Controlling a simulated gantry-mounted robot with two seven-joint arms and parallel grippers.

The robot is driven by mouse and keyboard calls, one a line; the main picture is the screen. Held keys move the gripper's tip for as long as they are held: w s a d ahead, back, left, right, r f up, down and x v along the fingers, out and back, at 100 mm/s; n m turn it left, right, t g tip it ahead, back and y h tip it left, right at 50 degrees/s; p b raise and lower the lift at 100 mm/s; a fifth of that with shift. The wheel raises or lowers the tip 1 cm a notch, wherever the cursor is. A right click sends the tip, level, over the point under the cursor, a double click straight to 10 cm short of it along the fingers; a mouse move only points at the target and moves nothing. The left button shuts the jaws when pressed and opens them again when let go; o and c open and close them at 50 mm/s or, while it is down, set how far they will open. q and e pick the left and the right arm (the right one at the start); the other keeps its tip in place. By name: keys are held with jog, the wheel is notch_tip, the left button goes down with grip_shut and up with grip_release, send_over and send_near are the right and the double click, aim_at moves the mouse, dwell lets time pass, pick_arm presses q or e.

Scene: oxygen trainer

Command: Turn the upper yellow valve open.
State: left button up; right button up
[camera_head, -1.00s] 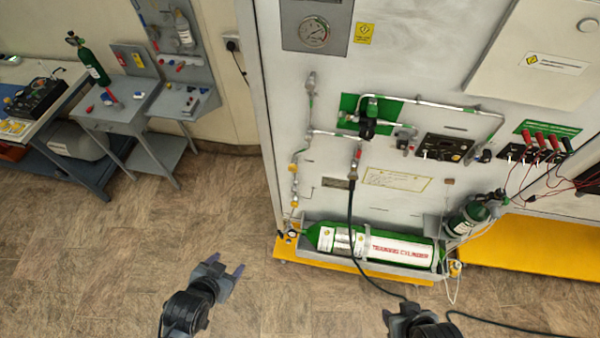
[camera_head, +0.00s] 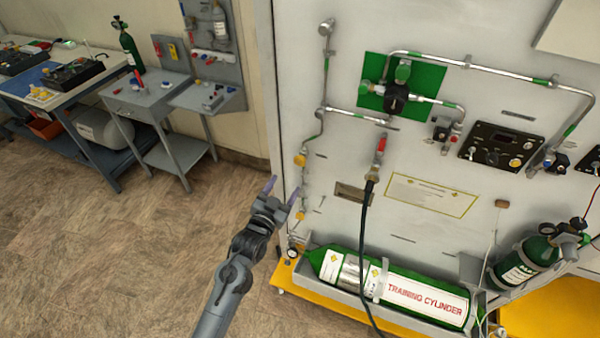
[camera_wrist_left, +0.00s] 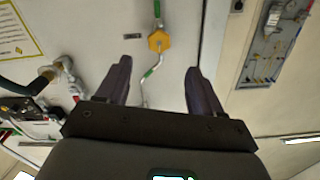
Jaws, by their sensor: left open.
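The upper yellow valve (camera_head: 300,160) sits on a thin vertical pipe at the left edge of the white panel. A lower yellow valve (camera_head: 300,216) is on the same pipe below it. My left gripper (camera_head: 283,188) is open and empty, a little left of the pipe and lower in the picture than the upper valve. In the left wrist view the upper valve (camera_wrist_left: 159,40) shows as a yellow hexagonal knob ahead of the two spread fingers (camera_wrist_left: 158,78), between their lines and apart from them. My right gripper is out of view.
A black hose (camera_head: 363,230) hangs from a red-marked connector right of the valves. A green training cylinder (camera_head: 395,285) lies on a yellow-edged base below. A grey workbench (camera_head: 150,100) stands at the left. The floor between is clear.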

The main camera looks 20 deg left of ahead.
aim_at(299, 162)
pick_arm(q)
jog(key=w, duration=0.7)
jog(key=w+b, duration=0.1)
jog(key=w, duration=0.3)
jog(key=shift+d+r, duration=0.1)
jog(key=shift+d, duration=0.25)
jog(key=shift+s, duration=0.1)
jog(key=c, duration=1.1)
jog(key=shift+o, duration=0.2)
